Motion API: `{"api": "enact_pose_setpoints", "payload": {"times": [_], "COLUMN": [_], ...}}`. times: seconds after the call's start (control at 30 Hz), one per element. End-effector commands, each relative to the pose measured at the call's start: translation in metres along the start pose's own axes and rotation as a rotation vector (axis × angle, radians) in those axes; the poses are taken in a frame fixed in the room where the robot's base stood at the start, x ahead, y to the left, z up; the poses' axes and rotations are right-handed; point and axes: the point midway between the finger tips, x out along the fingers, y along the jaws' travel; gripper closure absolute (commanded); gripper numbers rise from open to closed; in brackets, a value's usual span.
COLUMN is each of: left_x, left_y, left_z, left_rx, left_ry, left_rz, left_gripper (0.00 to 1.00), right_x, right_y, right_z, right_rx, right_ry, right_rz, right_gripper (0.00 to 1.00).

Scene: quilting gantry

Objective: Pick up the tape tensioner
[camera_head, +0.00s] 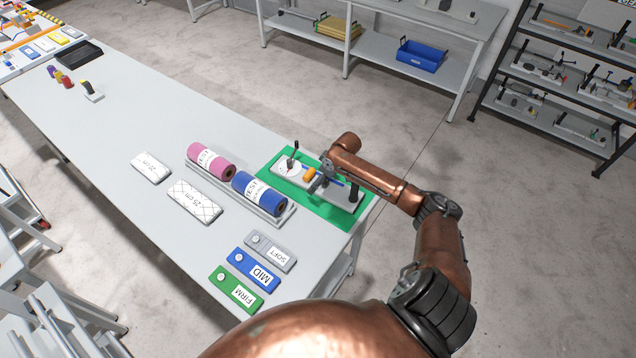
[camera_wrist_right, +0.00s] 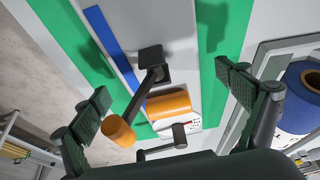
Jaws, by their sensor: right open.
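The tape tensioner (camera_head: 342,193) is a pale grey plate on a green mat (camera_head: 275,180) near the end of the long table. It carries a white dial, an orange roller, a blue strip and dark upright parts. In the right wrist view, the orange roller (camera_wrist_right: 168,104), a dark arm with an orange knob (camera_wrist_right: 118,130) and the blue strip (camera_wrist_right: 112,38) show. My right gripper (camera_head: 318,182) is above the tensioner; its open fingers (camera_wrist_right: 162,88) stand apart on either side of the dark arm and roller. Contact cannot be told. My left gripper is out of view.
A pink roll (camera_head: 208,160) and a blue roll (camera_head: 258,192) lie in a tray left of the mat. Soft (camera_head: 268,251), mid (camera_head: 253,268) and firm (camera_head: 236,287) blocks lie nearer the front. Two white pads lie further left. The table's far middle is mostly clear.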

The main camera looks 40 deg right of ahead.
Motion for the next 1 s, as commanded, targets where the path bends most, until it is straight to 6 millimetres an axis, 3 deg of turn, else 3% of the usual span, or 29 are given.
{"api": "enact_pose_setpoints", "payload": {"times": [0.1,0.37,1.0], "left_x": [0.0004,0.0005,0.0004], "left_y": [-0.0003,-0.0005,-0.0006], "left_z": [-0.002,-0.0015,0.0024], "left_rx": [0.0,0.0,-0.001], "left_ry": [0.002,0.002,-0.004], "left_rz": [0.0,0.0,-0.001], "left_gripper": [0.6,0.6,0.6], "right_x": [0.0113,0.0134,0.0132], "right_y": [0.0002,0.0004,0.0007], "right_z": [0.0006,0.0007,0.0009], "right_rx": [0.002,0.0,0.001], "right_ry": [-0.001,-0.001,-0.001], "right_rz": [0.0,0.001,0.001], "right_gripper": [0.07,0.07,0.51]}}
